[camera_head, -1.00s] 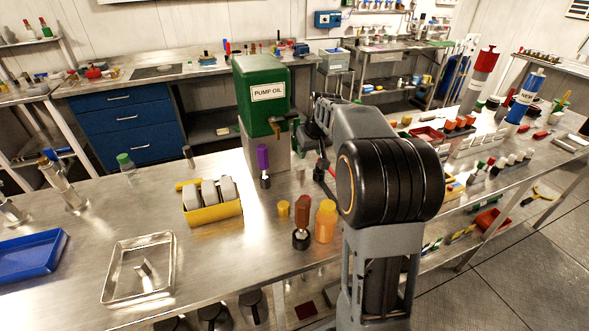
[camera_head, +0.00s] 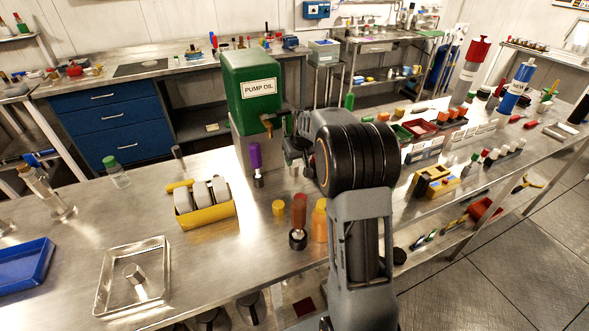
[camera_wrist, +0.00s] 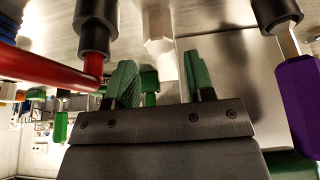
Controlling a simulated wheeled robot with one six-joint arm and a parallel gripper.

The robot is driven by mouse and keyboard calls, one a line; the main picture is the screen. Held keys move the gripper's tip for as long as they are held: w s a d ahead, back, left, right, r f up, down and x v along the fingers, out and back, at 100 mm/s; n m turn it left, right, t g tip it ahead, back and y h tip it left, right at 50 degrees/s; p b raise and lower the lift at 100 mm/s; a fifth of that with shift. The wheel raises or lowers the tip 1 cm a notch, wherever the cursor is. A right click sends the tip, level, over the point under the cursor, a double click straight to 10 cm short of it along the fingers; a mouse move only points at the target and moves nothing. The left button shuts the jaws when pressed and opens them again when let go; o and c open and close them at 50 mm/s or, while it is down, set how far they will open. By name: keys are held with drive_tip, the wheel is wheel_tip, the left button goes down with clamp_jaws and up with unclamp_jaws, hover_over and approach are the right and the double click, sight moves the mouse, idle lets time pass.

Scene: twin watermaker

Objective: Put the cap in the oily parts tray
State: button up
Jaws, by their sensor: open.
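My gripper (camera_wrist: 158,70) is open, its two green fingers apart with nothing held. In the wrist view a pale metal hexagonal piece (camera_wrist: 158,28) stands just beyond the fingertips; I cannot tell if it is the cap. In the head view my gripper is mostly hidden behind my arm, beside the green pump oil container (camera_head: 251,88). A small yellow cap-like cylinder (camera_head: 279,208) stands on the bench near the orange bottle (camera_head: 319,222). A shallow metal tray (camera_head: 103,285) at lower left holds a metal part (camera_head: 134,274). A blue tray (camera_head: 22,262) lies left of it. No tray label is readable.
A purple-handled tool (camera_head: 256,160) stands close to my gripper. A red bar (camera_wrist: 45,68) passes beside the fingers in the wrist view. Bare bench lies around the metal tray.

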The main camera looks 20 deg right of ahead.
sight(295, 165)
drive_tip(key=shift+x, duration=2.3)
drive_tip(key=shift+s, duration=0.1)
drive_tip(key=shift+c, duration=0.2)
drive_tip(key=c, duration=0.7)
drive_tip(key=shift+c, duration=0.2)
